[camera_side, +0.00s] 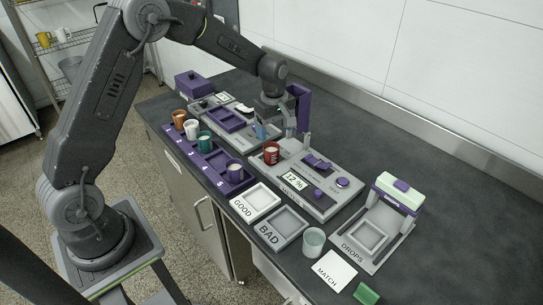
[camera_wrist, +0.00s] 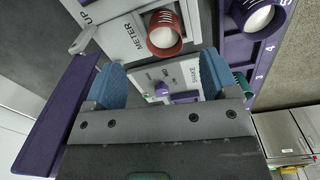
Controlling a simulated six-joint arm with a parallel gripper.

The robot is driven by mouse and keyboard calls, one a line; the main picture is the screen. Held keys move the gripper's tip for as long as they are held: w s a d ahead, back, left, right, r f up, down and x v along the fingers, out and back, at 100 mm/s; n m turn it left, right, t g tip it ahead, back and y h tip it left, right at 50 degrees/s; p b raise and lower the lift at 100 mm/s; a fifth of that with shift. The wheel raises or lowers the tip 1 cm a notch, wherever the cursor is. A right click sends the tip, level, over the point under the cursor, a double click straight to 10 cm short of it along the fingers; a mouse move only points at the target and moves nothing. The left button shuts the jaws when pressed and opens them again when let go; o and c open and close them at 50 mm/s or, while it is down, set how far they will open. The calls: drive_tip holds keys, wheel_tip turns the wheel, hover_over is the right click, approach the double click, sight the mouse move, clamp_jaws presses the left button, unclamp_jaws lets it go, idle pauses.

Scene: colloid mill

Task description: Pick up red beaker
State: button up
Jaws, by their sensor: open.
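The red beaker (camera_side: 271,157), with white contents, stands upright on the grey meter unit (camera_side: 322,205), near its back left end. In the wrist view the red beaker (camera_wrist: 163,51) is at the top centre, beyond my fingertips and not between them. My gripper (camera_side: 263,131) is above the bench, behind and slightly left of the beaker in the side view. In the wrist view my gripper (camera_wrist: 162,70) has its two blue fingers wide apart, with nothing held. The grey unit marked SHAKE (camera_wrist: 172,84) shows below the gap.
A purple upright panel (camera_side: 300,105) stands close beside my gripper.

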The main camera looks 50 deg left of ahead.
sight(271, 154)
wheel_tip(271, 154, down, 4)
drive_tip(key=shift+f, duration=0.15)
drive_tip(key=shift+a+f, duration=0.25)
drive_tip(key=shift+f, duration=1.05)
drive_tip(key=shift+a+f, duration=0.2)
drive_tip(key=shift+f, duration=1.1)
drive_tip(key=shift+c, duration=0.4)
drive_tip(key=c, duration=1)
drive_tip(key=shift+r, duration=0.15)
